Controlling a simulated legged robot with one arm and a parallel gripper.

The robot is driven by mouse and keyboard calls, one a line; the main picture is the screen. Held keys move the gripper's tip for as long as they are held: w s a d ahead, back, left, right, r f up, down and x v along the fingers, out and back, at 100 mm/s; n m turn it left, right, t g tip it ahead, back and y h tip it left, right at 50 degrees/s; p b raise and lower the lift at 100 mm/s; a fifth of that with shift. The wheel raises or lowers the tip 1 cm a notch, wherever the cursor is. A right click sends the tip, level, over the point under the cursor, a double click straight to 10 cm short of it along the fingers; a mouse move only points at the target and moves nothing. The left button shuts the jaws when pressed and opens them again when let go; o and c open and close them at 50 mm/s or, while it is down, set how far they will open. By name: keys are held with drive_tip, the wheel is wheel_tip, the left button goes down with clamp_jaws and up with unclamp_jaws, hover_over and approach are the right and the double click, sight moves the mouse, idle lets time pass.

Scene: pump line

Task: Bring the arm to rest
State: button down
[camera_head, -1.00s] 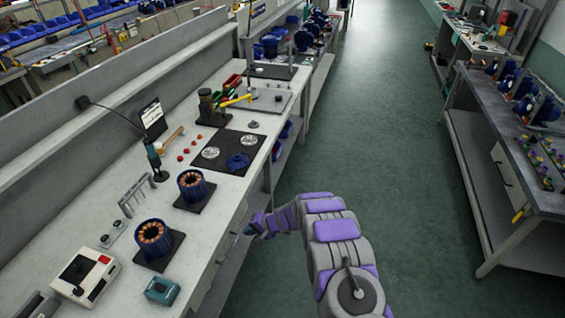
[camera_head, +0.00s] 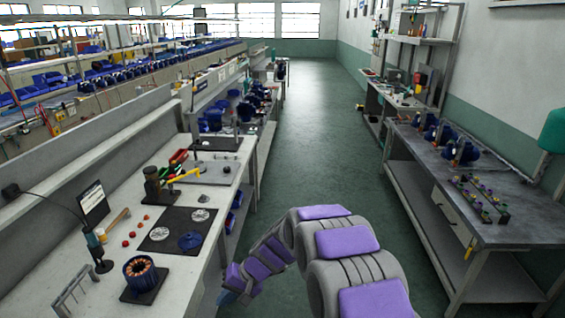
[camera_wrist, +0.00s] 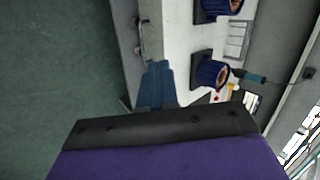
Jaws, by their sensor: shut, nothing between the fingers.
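My gripper (camera_wrist: 157,85) shows in the wrist view as two blue-grey fingers lying together, with nothing between them. Behind it, in that view, is the edge of the left workbench. The arm is over the aisle, and I see no contact with the bench.
On the left bench stand a copper-wound blue stator (camera_head: 140,272), a black mat (camera_head: 158,241) with parts, and a press with a yellow handle (camera_head: 160,186). The right bench (camera_head: 480,228) borders the aisle. The green floor (camera_head: 310,130) ahead is clear.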

drive_tip(key=s+d+r+h, duration=0.2)
drive_tip(key=s+d+r, duration=0.5)
drive_tip(key=s+d, duration=0.35)
drive_tip(key=s+d+r+h, duration=0.3)
drive_tip(key=s+d+r, duration=0.3)
drive_tip(key=s+d, duration=0.4)
drive_tip(key=s+d+h, duration=0.1)
drive_tip(key=s+d, duration=0.3)
drive_tip(key=s, duration=0.3)
drive_tip(key=s+d+r+m+h, duration=0.1)
drive_tip(key=s+d+h, duration=0.1)
drive_tip(key=s+d, duration=0.3)
drive_tip(key=shift+s+d+g, duration=0.25)
drive_tip(key=shift+s+g, duration=0.05)
drive_tip(key=shift+s, duration=0.75)
drive_tip(key=shift+d, duration=0.15)
